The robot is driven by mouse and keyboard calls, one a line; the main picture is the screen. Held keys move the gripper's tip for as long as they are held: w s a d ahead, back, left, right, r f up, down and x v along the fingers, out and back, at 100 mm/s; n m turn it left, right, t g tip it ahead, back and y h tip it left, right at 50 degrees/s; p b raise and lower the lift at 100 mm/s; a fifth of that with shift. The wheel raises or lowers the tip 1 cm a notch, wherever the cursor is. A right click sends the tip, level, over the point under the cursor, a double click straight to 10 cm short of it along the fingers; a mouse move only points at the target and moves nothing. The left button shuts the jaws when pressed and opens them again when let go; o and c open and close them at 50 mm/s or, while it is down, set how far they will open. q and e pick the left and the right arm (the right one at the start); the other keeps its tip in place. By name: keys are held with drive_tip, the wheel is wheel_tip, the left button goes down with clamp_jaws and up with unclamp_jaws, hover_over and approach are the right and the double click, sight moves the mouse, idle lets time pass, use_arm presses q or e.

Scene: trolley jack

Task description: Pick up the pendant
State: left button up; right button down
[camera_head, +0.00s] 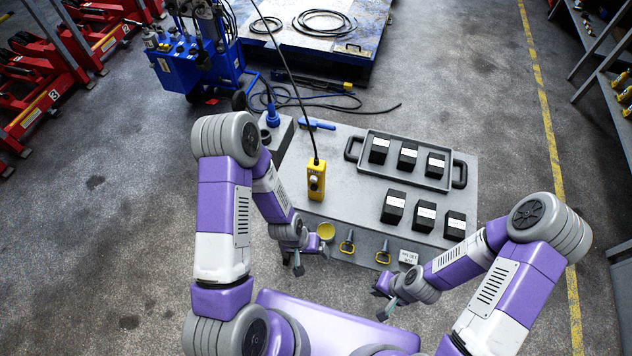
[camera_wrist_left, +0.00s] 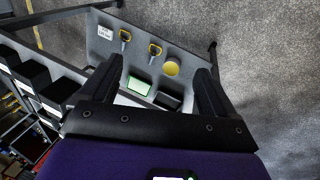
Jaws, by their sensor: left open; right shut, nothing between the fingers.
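The yellow pendant (camera_head: 316,180) hangs upright on a long dark cable over the front left part of the grey table in the head view. I cannot make it out in the left wrist view. My left gripper (camera_head: 298,264) is at the table's front left edge, below and left of the pendant in the picture and apart from it. In the left wrist view its two fingers (camera_wrist_left: 160,76) are spread wide with nothing held between them. My right gripper (camera_head: 385,307) is in front of the table, right of the pendant, shut and empty.
The grey table (camera_head: 345,210) bears a tray (camera_head: 440,182) with black boxes and more black boxes in front of it. Yellow-handled tools (camera_head: 347,243) and a yellow disc (camera_head: 326,231) are at the table's front side. A blue tool (camera_head: 317,124) lies at the back.

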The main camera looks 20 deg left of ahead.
sight(317, 167)
use_arm(q)
drive_tip(key=w+a+r+t+y+b, duration=0.1)
drive_tip(key=w+a+r, duration=0.1)
drive_tip(key=w+r, duration=0.2)
drive_tip(key=w+a+r+m+t+y+b, duration=0.1)
drive_tip(key=w+r, duration=0.4)
drive_tip(key=w, duration=0.5)
drive_tip(key=w+a+r+m+t+y+b, duration=0.1)
drive_tip(key=w+a+r, duration=0.2)
drive_tip(key=w, duration=0.4)
drive_tip(key=shift+w+r, duration=0.3)
drive_tip(key=shift+r, duration=0.5)
drive_tip(key=shift+w+a, duration=0.1)
drive_tip(key=shift+w, duration=0.1)
drive_tip(key=x, duration=0.4)
drive_tip(key=w+x, duration=0.1)
drive_tip(key=x, duration=0.2)
drive_tip(key=shift+w+d+r, duration=0.1)
drive_tip(key=shift+d+r, duration=0.05)
drive_tip(key=shift+d, duration=0.15)
drive_tip(key=shift+t, duration=0.3)
drive_tip(key=shift+c, duration=0.4)
clamp_jaws()
